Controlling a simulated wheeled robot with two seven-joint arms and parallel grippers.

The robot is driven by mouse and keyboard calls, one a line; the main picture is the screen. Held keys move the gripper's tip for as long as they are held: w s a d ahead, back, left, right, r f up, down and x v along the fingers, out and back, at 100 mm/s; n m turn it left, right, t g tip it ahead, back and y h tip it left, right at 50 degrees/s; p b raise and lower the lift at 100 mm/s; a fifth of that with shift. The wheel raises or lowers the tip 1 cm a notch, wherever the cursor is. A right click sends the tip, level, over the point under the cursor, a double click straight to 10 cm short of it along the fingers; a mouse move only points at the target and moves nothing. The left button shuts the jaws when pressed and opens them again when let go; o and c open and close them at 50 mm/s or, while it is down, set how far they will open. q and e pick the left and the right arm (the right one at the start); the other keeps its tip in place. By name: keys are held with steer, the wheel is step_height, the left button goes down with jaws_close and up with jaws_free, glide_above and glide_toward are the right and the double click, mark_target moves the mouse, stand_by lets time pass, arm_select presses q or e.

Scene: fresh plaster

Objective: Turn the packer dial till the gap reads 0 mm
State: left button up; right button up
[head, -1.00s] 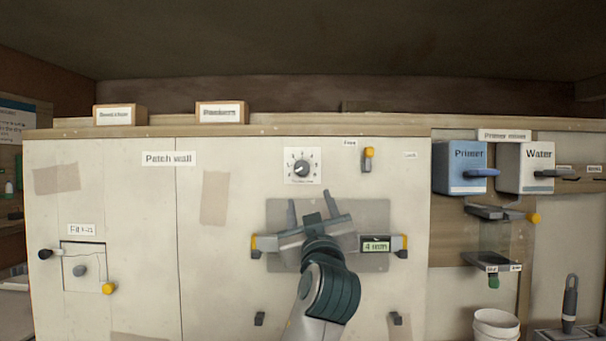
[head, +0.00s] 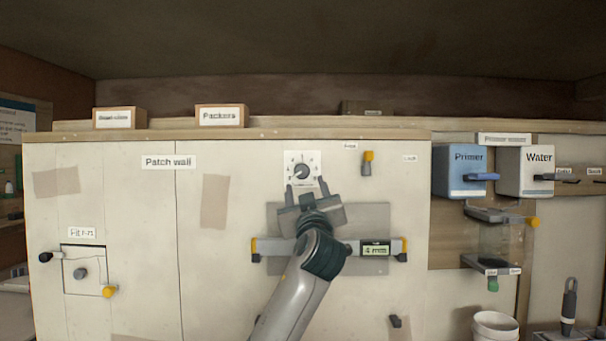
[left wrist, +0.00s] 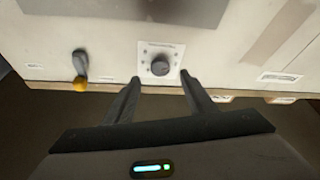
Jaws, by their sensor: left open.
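The packer dial (head: 302,171) is a dark round knob on a white plate on the patch wall, with marks around it. It also shows in the left wrist view (left wrist: 160,68), ahead of and between the two fingers. My left gripper (head: 306,186) is open and empty just below the dial, its fingertips apart and not around the knob. The gap display (head: 376,250) reads 4 mm, at the right end of a bar with yellow ends. My left arm hides the middle of that bar. My right gripper is not in view.
A yellow-tipped lever (head: 367,162) sits on the wall right of the dial. The Primer box (head: 460,172) and Water box (head: 525,170) hang further right. A Packers box (head: 221,116) stands on the ledge above. The wall left of the dial is mostly clear.

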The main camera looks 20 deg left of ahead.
mark_target(302, 174)
arm_select(q)
steer(key=p+x, duration=0.1)
steer(key=x, duration=0.6)
steer(key=shift+w+a+r, duration=0.15)
steer(key=shift+w, duration=0.05)
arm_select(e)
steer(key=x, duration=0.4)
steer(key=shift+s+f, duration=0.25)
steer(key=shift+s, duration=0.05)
arm_select(q)
steer(key=c, duration=1)
